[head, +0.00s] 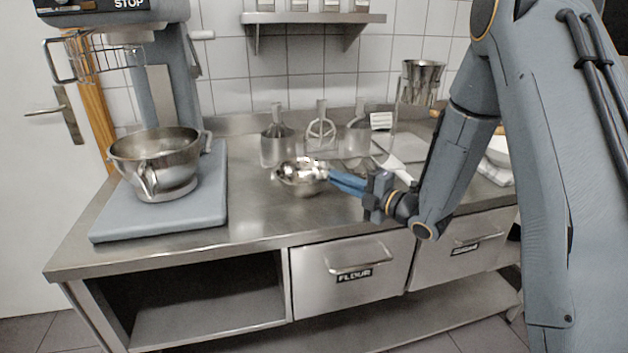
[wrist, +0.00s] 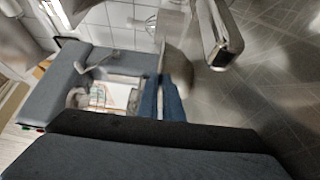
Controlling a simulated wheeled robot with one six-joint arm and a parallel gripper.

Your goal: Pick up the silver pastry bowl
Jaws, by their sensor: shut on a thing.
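The silver pastry bowl (head: 299,180) is a small, shiny round bowl near the middle of the steel counter in the head view. My gripper (head: 332,177) reaches in from the right, with its blue fingers shut on the right side of the bowl. I cannot tell whether the bowl touches the counter or hangs just above it. In the wrist view the blue fingers (wrist: 165,98) show near the centre, and a grey curved surface at their tips seems to be the bowl (wrist: 177,58).
A stand mixer with a large steel bowl (head: 158,165) stands on the left. Clear containers with whisk tools (head: 322,150) stand behind the pastry bowl. A white spatula (head: 396,167) lies to the right. The counter's front strip (head: 250,226) is free, above the flour drawer (head: 352,275).

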